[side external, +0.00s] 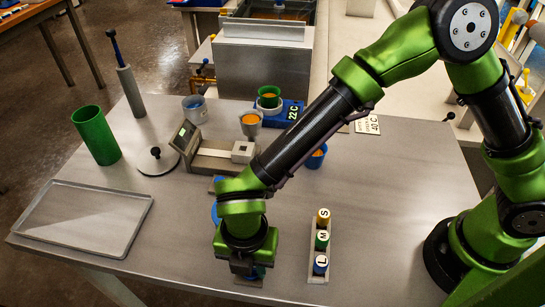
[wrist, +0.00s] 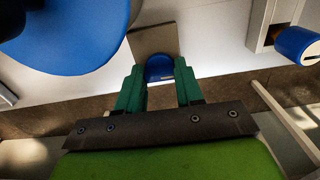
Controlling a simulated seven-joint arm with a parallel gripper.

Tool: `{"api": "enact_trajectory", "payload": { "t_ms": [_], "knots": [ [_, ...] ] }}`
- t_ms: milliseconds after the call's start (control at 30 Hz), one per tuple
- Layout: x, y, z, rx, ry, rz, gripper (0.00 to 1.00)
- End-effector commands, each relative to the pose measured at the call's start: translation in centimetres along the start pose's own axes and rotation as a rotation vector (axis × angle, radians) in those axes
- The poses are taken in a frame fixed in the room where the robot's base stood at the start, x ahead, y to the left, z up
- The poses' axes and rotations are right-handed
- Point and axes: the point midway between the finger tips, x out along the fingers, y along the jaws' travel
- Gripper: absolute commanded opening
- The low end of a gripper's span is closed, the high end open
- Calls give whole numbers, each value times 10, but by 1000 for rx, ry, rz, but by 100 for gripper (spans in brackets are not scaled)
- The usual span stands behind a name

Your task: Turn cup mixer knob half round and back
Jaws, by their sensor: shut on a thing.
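My gripper (side external: 248,270) points down near the front edge of the table in the side view. In the wrist view its two green fingers (wrist: 159,72) are closed on the sides of a small blue knob (wrist: 159,66). The knob sits by a grey-beige plate (wrist: 152,40). In the side view the gripper hides most of the knob, and only the edge of its grey base (side external: 248,283) shows. A large blue round part (wrist: 75,30) is close by at upper left in the wrist view; my arm mostly hides it in the side view. The knob's turn angle cannot be read.
A rack (side external: 317,276) with pegs marked S, M and L stands just right of my gripper. An empty tray (side external: 85,190) lies at left. A green cup (side external: 96,136), a scale-like device (side external: 205,158) and several small cups stand farther back.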

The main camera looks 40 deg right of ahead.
Motion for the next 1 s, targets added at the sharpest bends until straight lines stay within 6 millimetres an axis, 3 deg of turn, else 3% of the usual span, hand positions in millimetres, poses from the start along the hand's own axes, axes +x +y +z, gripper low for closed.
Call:
{"api": "enact_trajectory", "payload": {
  "t_ms": [200,233,400,767,1000],
  "knots": [
    [0,0,0,1,0,0,6],
    [0,0,0,1,0,0,39],
    [0,0,0,2,0,0,62],
    [-7,1,0,3,0,3,62],
    [-52,1,0,5,-1,6,62]
  ]
}}
